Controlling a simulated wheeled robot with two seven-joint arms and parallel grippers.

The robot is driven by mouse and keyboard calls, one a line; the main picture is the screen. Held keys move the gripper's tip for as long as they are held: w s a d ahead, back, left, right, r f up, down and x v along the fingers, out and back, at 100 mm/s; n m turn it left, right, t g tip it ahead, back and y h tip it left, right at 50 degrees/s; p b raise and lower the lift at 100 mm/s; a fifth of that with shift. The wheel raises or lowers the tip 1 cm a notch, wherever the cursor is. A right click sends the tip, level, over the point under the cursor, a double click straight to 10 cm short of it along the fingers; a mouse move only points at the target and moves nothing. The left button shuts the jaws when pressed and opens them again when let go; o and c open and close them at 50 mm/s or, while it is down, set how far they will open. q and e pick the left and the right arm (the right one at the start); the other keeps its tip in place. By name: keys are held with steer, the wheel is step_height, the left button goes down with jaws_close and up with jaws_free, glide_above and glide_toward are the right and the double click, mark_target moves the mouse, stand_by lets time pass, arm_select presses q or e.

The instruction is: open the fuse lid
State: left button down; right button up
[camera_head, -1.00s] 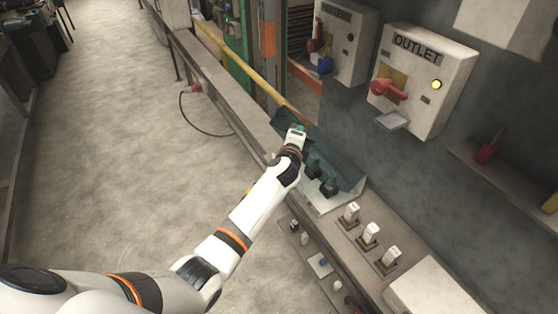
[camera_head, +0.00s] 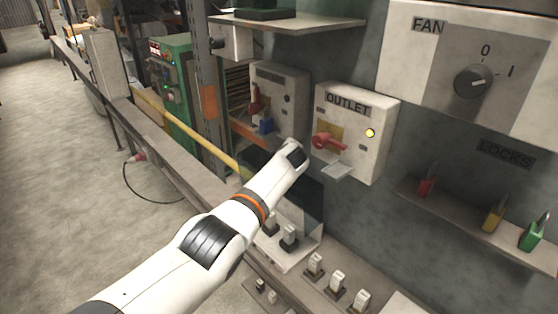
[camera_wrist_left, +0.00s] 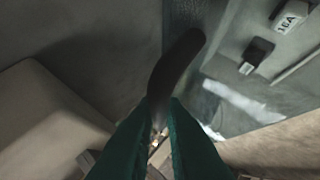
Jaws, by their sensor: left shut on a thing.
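The fuse lid (camera_head: 308,197), a dark see-through panel, stands raised and steeply tilted near the wall behind the fuse box (camera_head: 300,255). The white box is open at the front, with fuses (camera_head: 288,238) showing. My left arm crosses in front and hides part of the lid. In the left wrist view, the green fingers of my left gripper (camera_wrist_left: 162,106) are shut on the dark curved handle (camera_wrist_left: 178,62) of the lid. A fuse marked 16A (camera_wrist_left: 291,16) also shows there. The gripper's fingertips are hidden in the head view. My right gripper is not in view.
The outlet box (camera_head: 362,135) with its red switch is close to my left wrist. Several loose fuses (camera_head: 337,283) stand on the bench at the front. A shelf with locks (camera_head: 493,218) is on the right wall. A yellow rail (camera_head: 190,137) runs at left.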

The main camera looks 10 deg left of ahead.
arm_select(q)
steer(key=shift+w+d+r, duration=0.1)
steer(key=shift+w+d, duration=0.05)
steer(key=shift+w, duration=0.1)
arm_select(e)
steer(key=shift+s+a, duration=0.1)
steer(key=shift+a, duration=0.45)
arm_select(q)
steer(key=c, duration=1.5)
jaws_free()
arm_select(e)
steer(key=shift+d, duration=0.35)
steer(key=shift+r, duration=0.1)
